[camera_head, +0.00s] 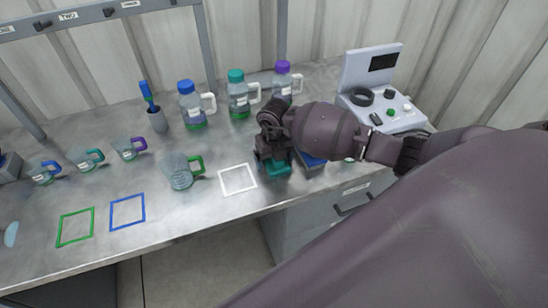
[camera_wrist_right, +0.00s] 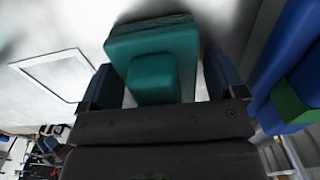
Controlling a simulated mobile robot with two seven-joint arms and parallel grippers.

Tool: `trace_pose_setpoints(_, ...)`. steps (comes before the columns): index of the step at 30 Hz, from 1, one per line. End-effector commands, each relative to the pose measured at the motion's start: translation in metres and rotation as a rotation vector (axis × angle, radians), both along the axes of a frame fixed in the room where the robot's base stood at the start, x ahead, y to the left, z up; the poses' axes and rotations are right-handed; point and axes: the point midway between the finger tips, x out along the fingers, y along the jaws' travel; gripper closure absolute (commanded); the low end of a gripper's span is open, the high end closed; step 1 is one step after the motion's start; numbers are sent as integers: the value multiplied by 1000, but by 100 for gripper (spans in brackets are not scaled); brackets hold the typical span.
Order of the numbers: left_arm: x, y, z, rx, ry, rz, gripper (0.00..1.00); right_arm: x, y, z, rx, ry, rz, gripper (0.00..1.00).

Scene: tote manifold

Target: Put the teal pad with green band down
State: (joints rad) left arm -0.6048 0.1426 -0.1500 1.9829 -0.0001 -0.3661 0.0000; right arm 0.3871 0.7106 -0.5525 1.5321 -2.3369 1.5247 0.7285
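The teal pad (camera_head: 279,168) is at the front of the bench, under my right gripper (camera_head: 272,158) and right of the white square outline. In the right wrist view, the teal pad (camera_wrist_right: 152,45) has a raised teal block that stands between the two dark fingers of my right gripper (camera_wrist_right: 160,80). The fingers are spread, with a gap visible between the block and the right-hand finger. The pad appears to be on or close to the bench top; contact cannot be told for sure. No green band shows on its visible faces. My left gripper is not in view.
A blue object (camera_head: 311,160) stands close right of the pad; a green part shows on it in the wrist view (camera_wrist_right: 290,103). The white outline (camera_head: 237,179) is empty. A green-handled beaker (camera_head: 180,172) stands left; bottles (camera_head: 239,98) and a device (camera_head: 375,95) stand behind.

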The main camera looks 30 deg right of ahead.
Motion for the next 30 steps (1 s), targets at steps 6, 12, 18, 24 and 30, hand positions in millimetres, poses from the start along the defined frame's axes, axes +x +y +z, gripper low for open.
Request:
trace_pose_setpoints(6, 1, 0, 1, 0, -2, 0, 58, 0, 0, 0, 0, 0, 0, 6)
trace_pose_setpoints(12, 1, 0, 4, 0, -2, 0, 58, 0, 0, 6, 1, -2, 0, 6)
trace_pose_setpoints(18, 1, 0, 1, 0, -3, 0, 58, 1, -1, 34, -2, -5, 1, 6)
trace_pose_setpoints(24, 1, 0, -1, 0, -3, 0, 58, 1, -1, 74, -2, -5, 2, 6)
trace_pose_setpoints(30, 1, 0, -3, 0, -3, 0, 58, 1, 0, 105, -1, -3, 1, 6)
